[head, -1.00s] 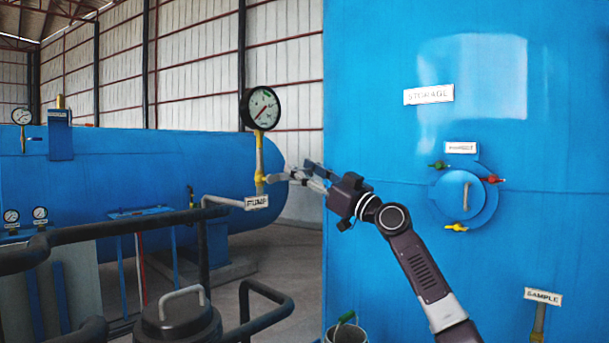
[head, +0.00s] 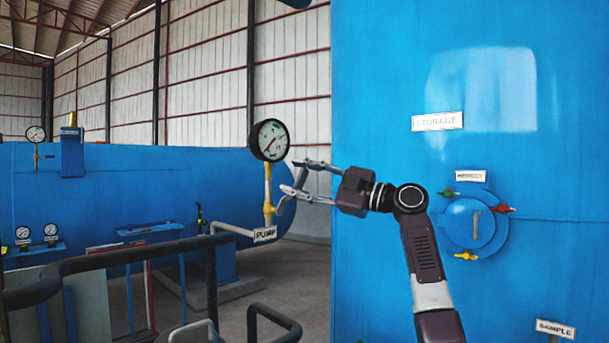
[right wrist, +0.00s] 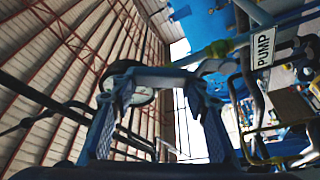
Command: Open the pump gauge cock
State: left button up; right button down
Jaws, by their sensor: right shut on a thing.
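The pump pressure gauge (head: 270,140) has a black rim and white dial and tops a yellow stem (head: 268,196) above the white PUMP label (head: 265,234). My right gripper (head: 290,177) reaches in from the right beside the upper stem, just below the gauge. It is shut on the cock's handle, which the fingers largely hide; its exact angle cannot be told. In the right wrist view the gripper fingers (right wrist: 163,82) frame the gauge dial (right wrist: 142,95), with the PUMP label (right wrist: 263,48) at upper right. My left gripper is not in view.
A blue storage tank (head: 380,250) with a STORAGE label (head: 437,121) and a round hatch (head: 468,224) stands right. A long blue horizontal vessel (head: 110,190) lies behind. Dark handrails (head: 130,258) run across the left front. Air around the gauge is fairly clear.

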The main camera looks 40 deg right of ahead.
jog(key=shift+s+a+r+n+g+p, duration=0.15)
jog(key=shift+a+n+g+p, duration=0.35)
jog(key=shift+a+n, duration=0.45)
jog(key=shift+a+r+n+g+p, duration=0.15)
jog(key=shift+a+n+g+p, duration=0.3)
jog(key=shift+n, duration=0.8)
jog(key=shift+s+a+r+n+g+p, duration=0.15)
jog(key=shift+a+n+g+p, duration=0.2)
jog(key=shift+a+n+p, duration=0.5)
jog(key=shift+w+n, duration=0.1)
jog(key=shift+n, duration=0.15)
jog(key=c, duration=1.5)
grip_release()
jog(key=shift+o, duration=0.7)
jog(key=shift+w+a+f, duration=0.1)
jog(key=shift+w+f, duration=0.05)
jog(key=v, duration=1.2)
